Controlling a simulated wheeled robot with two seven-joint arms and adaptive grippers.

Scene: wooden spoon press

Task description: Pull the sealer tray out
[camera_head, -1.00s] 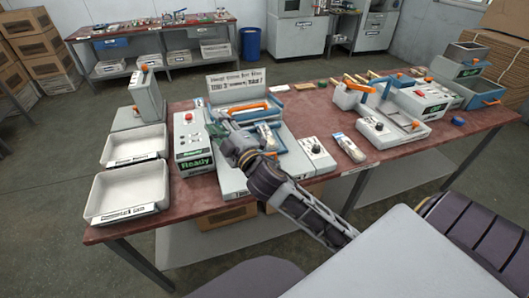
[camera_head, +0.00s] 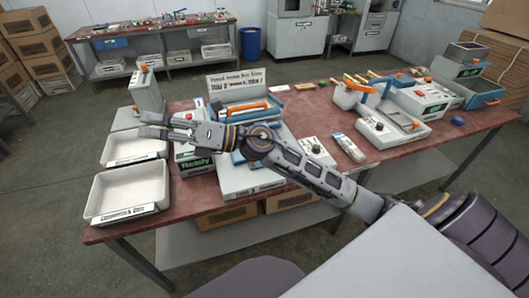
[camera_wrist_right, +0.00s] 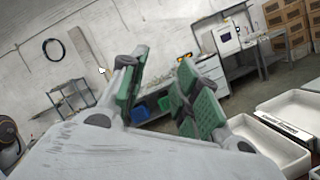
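My right gripper (camera_head: 150,125) reaches in from the right, over the near left station. Its fingers point left, above the upper white tray (camera_head: 135,147), and hold nothing. In the right wrist view its green-padded fingers (camera_wrist_right: 163,62) stand apart. No label names the sealer. A machine at the table's right end has a blue tray with an orange handle (camera_head: 491,103). Another grey machine (camera_head: 378,131) with a blue and orange frame stands right of centre. The gripper is far left of both. My left gripper is not in view.
A control box with a green "Ready" display (camera_head: 196,164) is below the gripper. The lower white tray (camera_head: 125,190) lies nearby. A wrapped packet (camera_head: 347,147) lies mid-table.

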